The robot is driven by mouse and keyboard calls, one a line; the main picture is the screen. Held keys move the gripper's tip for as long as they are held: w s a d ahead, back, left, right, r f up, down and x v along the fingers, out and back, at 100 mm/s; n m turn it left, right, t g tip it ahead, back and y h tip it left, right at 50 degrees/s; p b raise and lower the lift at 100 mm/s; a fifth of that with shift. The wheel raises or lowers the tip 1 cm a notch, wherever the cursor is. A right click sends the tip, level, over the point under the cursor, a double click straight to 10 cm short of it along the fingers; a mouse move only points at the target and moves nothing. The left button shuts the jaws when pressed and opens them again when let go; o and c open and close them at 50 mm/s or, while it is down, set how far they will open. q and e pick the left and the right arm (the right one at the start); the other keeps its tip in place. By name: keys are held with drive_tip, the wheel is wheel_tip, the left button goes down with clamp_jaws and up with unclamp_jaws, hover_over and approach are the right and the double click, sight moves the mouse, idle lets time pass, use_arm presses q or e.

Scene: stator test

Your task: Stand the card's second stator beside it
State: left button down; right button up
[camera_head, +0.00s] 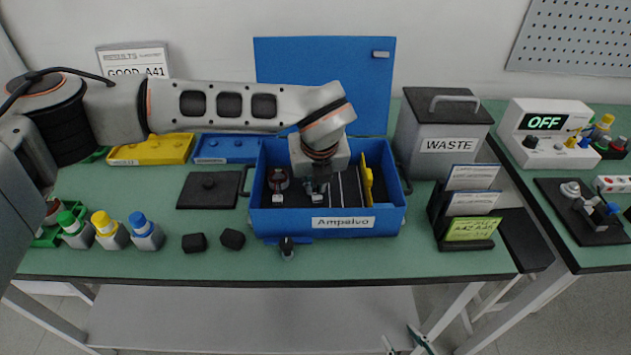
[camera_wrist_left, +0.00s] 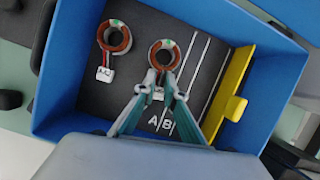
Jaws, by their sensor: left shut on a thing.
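My left gripper (camera_head: 318,187) reaches down into the blue box (camera_head: 275,222). In the left wrist view its fingers (camera_wrist_left: 164,84) are shut on a copper-coloured ring stator (camera_wrist_left: 165,46), whose white tag is partly hidden between the fingers. Whether this stator touches the box floor I cannot tell. A second ring stator (camera_head: 278,181) is in the box to the left; in the left wrist view (camera_wrist_left: 114,34) its white tag shows, too small to read surely. A yellow-green card (camera_head: 472,229) is in the dark holder at right. My right gripper (camera_head: 405,341) shows at the bottom edge, fingers apart.
The box floor has white lines and letters A and B beside a yellow divider (camera_wrist_left: 234,98). A WASTE bin (camera_head: 442,140) stands right of the box. Several coloured-cap bottles (camera_head: 108,232) and black blocks (camera_head: 232,239) stand left. A results board (camera_head: 135,62) is behind.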

use_arm(q)
drive_tip(key=shift+f, duration=0.15)
use_arm(e)
drive_tip(key=shift+s+f, duration=0.2)
drive_tip(key=shift+s, duration=0.15)
use_arm(q)
drive_tip(key=c, duration=2)
unclamp_jaws()
use_arm(e)
drive_tip(key=shift+w, duration=0.1)
